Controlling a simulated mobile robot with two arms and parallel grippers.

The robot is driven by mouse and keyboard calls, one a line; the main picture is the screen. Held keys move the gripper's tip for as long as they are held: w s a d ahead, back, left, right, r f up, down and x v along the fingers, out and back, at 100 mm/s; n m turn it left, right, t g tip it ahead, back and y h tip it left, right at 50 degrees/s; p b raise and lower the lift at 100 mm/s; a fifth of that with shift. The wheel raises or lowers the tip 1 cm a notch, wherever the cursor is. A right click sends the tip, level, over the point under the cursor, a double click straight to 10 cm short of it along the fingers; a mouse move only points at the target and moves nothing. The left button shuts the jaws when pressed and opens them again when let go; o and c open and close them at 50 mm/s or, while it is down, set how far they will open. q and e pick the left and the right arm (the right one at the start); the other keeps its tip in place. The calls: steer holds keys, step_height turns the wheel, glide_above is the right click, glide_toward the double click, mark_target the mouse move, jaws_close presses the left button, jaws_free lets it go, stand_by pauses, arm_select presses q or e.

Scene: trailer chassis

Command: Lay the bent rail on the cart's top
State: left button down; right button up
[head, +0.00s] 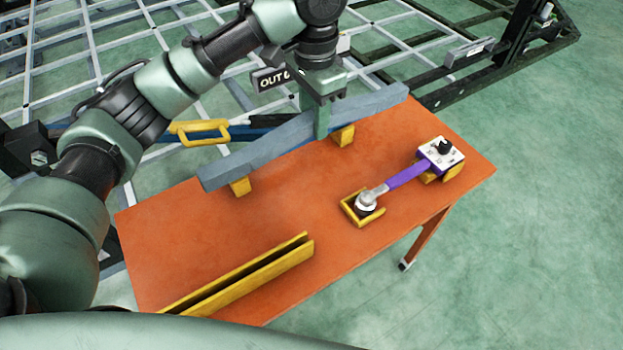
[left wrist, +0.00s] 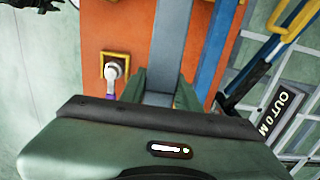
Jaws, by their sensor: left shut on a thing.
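The bent rail (head: 262,150) is a long grey-blue bar with a slight bend. It lies lengthwise over the far side of the cart's orange top (head: 205,240), above two yellow blocks (head: 240,187). I cannot tell whether it touches them. My left gripper (head: 323,122) comes down from above and is shut on the rail, right of its middle. In the left wrist view the grey rail (left wrist: 172,45) runs up between the fingers (left wrist: 162,92), with the orange top (left wrist: 128,30) beside it. My right gripper is not in view.
A yellow channel (head: 245,275) lies along the near edge. A grey lattice frame (head: 100,50) stands behind the cart. The top's middle is clear.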

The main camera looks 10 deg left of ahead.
arm_select(q)
step_height(320, 180, down, 18)
steer(key=shift+r+p, duration=0.2)
steer(key=shift+p, duration=0.25)
steer(key=c, duration=1)
jaws_free()
steer(key=shift+f, duration=0.1)
step_height(320, 180, up, 12)
steer(key=shift+r, duration=0.1)
